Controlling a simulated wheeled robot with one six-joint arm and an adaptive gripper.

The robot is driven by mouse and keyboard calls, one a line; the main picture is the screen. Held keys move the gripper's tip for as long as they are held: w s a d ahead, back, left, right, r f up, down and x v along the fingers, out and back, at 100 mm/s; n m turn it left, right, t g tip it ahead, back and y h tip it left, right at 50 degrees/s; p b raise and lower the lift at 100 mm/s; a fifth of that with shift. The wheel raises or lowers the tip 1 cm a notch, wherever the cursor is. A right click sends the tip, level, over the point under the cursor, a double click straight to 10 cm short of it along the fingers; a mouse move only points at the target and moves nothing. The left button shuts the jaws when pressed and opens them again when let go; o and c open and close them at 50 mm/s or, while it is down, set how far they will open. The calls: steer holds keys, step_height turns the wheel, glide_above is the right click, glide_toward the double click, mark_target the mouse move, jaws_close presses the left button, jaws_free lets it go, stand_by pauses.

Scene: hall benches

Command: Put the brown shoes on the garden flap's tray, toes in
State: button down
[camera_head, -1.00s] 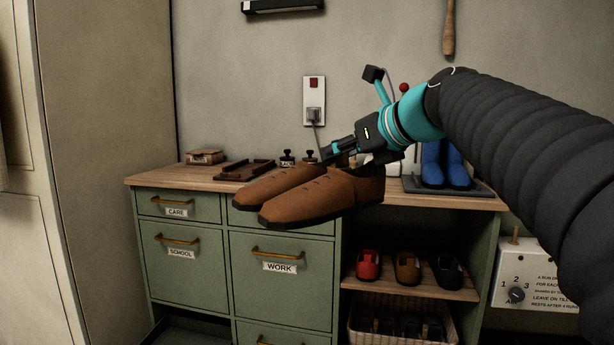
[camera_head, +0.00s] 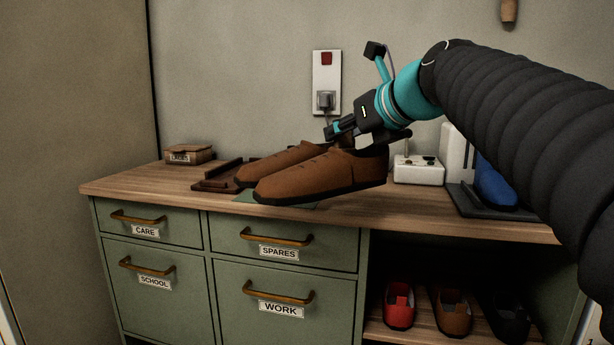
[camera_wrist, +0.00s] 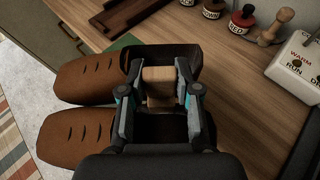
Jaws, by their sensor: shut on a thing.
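The pair of brown shoes (camera_head: 320,180) is side by side in my gripper (camera_head: 345,132), toes to the left, apparently a little above the bench. The shoes (camera_wrist: 85,138) also show in the wrist view, toes left and dark openings under the jaws. My gripper (camera_wrist: 158,100) is shut at their heel end, with a tan block (camera_wrist: 158,84) between its fingers. Whether the block is part of the shoes I cannot tell. No garden flap with a tray can be made out.
The wooden bench top (camera_head: 430,203) bears a dark brown wooden frame (camera_head: 215,182), a small box (camera_head: 189,154), a white switch box (camera_head: 418,170) and blue boots (camera_head: 495,187) on a dark tray (camera_head: 467,203). Red, brown and black shoes stand on the shelf below. Small jars (camera_wrist: 242,20) stand near the wall.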

steer(key=w+d+p, duration=0.1)
steer(key=w+d, duration=0.2)
steer(key=w, duration=0.7)
steer(key=w+d+p, duration=0.1)
steer(key=w+d, duration=0.2)
steer(key=w, duration=0.6)
steer(key=shift+w+f+b, duration=0.15)
steer(key=shift+f+b, duration=0.75)
steer(key=shift+f, duration=0.75)
steer(key=shift+w+f+b, duration=0.1)
steer(key=shift+f+b, duration=0.75)
steer(key=shift+f, duration=0.8)
steer(key=shift+w+f, duration=0.1)
steer(key=shift+w, duration=0.1)
steer(key=shift+f, duration=0.1)
steer(key=c, duration=1.2)
jaws_free()
steer(key=shift+f, duration=0.1)
steer(key=o, duration=0.4)
